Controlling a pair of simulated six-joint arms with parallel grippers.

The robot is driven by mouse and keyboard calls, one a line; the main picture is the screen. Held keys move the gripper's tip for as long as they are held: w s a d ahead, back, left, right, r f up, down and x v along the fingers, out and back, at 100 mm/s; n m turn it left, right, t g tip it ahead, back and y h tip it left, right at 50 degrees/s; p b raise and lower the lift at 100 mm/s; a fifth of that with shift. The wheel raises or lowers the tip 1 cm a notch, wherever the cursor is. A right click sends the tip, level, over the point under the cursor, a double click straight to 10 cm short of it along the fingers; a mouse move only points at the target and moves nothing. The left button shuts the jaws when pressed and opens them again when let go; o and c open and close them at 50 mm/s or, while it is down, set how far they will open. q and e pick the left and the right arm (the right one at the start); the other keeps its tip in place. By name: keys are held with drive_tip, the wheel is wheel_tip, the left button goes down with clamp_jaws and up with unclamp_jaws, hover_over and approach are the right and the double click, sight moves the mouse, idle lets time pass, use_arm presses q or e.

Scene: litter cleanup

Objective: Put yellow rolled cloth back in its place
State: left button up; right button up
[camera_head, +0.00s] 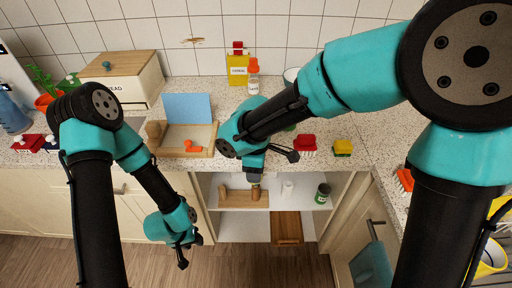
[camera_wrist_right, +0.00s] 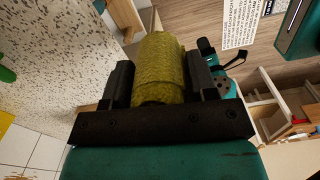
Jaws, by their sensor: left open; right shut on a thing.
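The yellow rolled cloth (camera_wrist_right: 160,65) is an olive-yellow textured roll in the right wrist view. My right gripper (camera_wrist_right: 158,82) is shut on it, one black finger on each side. In the head view my right gripper (camera_head: 256,178) points down at the counter's front edge, in front of the open cabinet; I cannot clearly make out the cloth there. My left gripper (camera_head: 183,252) is open and empty, low over the wooden floor, left of the open cabinet.
The open cabinet shelf (camera_head: 300,203) holds a wooden rack (camera_head: 238,199), a white cylinder (camera_head: 287,190) and a green can (camera_head: 323,193). A wooden board (camera_head: 287,228) is below.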

drive_tip(key=w, duration=0.4)
drive_tip(key=w+f, duration=0.1)
drive_tip(key=w, duration=0.9)
drive_tip(key=shift+f, duration=0.15)
drive_tip(key=shift+w, duration=0.25)
drive_tip(key=shift+w+f, duration=0.25)
drive_tip(key=shift+f, duration=1.55)
drive_tip(key=shift+f, duration=0.15)
drive_tip(key=o, duration=1.4)
drive_tip(key=shift+o, duration=0.2)
